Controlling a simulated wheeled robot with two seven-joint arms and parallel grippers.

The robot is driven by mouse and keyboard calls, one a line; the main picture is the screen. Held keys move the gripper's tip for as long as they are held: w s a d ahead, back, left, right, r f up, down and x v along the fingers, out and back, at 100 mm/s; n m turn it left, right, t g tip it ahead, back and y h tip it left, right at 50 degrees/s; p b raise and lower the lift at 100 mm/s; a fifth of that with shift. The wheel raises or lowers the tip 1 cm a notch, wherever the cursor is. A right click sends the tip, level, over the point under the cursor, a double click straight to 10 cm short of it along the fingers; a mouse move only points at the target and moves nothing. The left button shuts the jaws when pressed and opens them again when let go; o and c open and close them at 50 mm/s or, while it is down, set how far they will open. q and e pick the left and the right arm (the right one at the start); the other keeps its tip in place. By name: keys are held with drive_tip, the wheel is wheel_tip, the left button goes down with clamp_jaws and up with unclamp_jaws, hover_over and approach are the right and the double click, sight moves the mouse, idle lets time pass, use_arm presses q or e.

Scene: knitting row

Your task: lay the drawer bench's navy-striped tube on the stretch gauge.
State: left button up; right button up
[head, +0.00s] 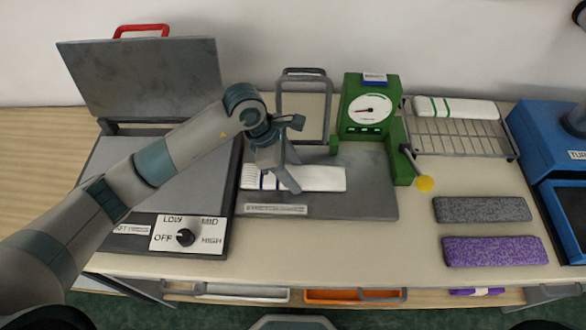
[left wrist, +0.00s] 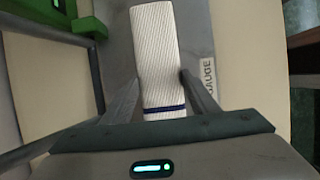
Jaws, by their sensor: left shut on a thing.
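The navy-striped tube (head: 320,179) is white, ribbed and flat, with navy bands towards its left end. It lies level over the grey plate of the stretch gauge (head: 365,206), lengthwise along it; I cannot tell if it touches fully. The gauge's green dial head (head: 370,112) stands at the plate's right back, with a yellow-knobbed lever. My left gripper (head: 278,182) points down and is shut on the tube near its banded end. In the left wrist view the fingers (left wrist: 160,103) flank the tube (left wrist: 158,60) beside a navy band. My right gripper is not in view.
A press with a raised lid (head: 145,78) stands left. A wire rack (head: 460,137) holds a green-striped white tube (head: 455,108). A grey tube (head: 482,209) and a purple tube (head: 495,251) lie right, near a blue machine (head: 545,135). Open drawers (head: 350,296) show below the front edge.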

use_arm(q)
drive_tip(key=shift+f, duration=0.15)
drive_tip(key=o, duration=1)
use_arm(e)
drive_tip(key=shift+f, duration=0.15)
use_arm(q)
drive_tip(key=shift+r, duration=0.2)
drive_tip(key=shift+a+r, duration=0.1)
drive_tip(key=b+v, duration=0.4)
drive_tip(key=v, duration=0.7)
drive_tip(key=shift+r, duration=0.3)
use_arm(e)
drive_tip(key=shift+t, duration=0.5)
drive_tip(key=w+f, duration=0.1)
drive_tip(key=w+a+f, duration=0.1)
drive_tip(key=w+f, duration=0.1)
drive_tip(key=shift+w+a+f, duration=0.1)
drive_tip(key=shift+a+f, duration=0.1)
